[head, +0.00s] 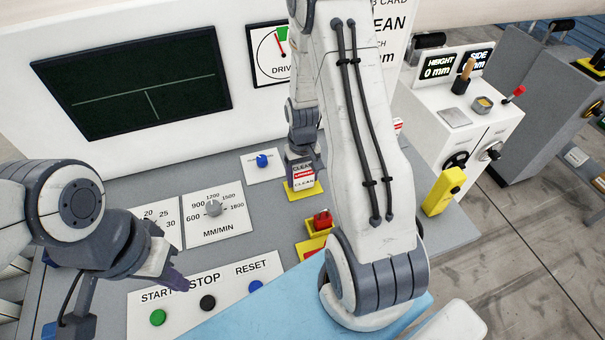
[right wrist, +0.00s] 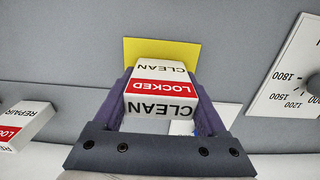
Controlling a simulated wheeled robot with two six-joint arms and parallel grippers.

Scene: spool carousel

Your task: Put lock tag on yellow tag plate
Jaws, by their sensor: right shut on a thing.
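The lock tag (head: 303,174) is a white block with a red LOCKED band between two CLEAN labels. My right gripper (head: 303,160) is shut on it. In the right wrist view the tag (right wrist: 160,88) sits between the purple fingers (right wrist: 160,105). The yellow tag plate (head: 304,192) lies under and in front of the tag in the head view; in the right wrist view the plate (right wrist: 160,48) shows behind it. I cannot tell whether tag and plate touch. My left gripper (head: 174,280) hangs over the button panel, apart from both; its opening is unclear.
A red switch on a yellow base (head: 311,246) stands near the plate. A blue knob (head: 262,161) and a speed dial (head: 213,208) are to the left. A REPAIR tag (right wrist: 22,125) lies at the left in the right wrist view. Start, stop and reset buttons (head: 207,302) are in front.

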